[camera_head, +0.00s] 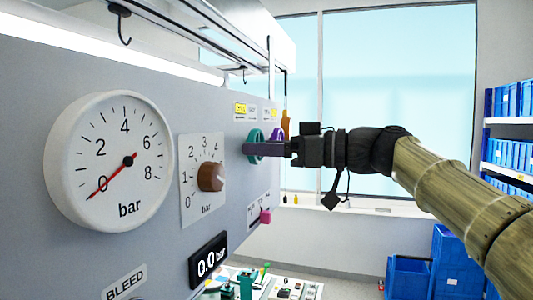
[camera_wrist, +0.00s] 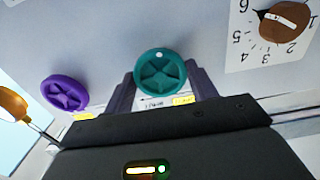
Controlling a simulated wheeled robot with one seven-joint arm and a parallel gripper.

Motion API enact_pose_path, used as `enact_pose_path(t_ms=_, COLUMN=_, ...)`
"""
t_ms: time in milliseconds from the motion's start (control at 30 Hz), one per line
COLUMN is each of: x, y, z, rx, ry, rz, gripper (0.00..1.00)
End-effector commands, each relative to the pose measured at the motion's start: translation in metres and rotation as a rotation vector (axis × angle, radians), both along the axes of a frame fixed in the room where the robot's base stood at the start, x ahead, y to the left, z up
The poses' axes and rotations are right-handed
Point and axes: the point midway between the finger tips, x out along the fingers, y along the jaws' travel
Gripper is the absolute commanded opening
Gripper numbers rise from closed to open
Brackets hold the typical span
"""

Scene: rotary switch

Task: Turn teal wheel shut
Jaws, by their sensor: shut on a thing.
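The teal wheel (camera_wrist: 160,73) is a round spoked handwheel on the grey panel, with a white dot on its rim. In the wrist view it sits between the two fingers of my gripper (camera_wrist: 160,80), one on each side of its rim. In the head view my gripper (camera_head: 255,149) reaches the panel from the right, and the teal wheel (camera_head: 254,138) shows partly behind the fingers. My gripper is shut on the teal wheel. The wheel's lower rim is close to the gripper body in the wrist view.
A purple wheel (camera_wrist: 65,91) is beside the teal one. A brown knob (camera_head: 210,177) with a scale, a large bar gauge (camera_head: 112,160) with its needle near 0, and a 0.0 bar display (camera_head: 208,260) are on the panel. A pink knob (camera_head: 265,216) is below.

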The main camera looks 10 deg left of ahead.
Motion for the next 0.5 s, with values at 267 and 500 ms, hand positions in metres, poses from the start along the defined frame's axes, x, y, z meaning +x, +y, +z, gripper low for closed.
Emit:
enact_pose_path(t_ms=267, x=0.0009, y=-0.0005, z=-0.0014, rx=0.023, ry=0.238, rz=-0.002, gripper=0.34)
enact_pose_path(t_ms=500, x=0.0010, y=-0.0015, z=-0.0001, rx=0.040, ry=0.464, rz=-0.003, gripper=0.34)
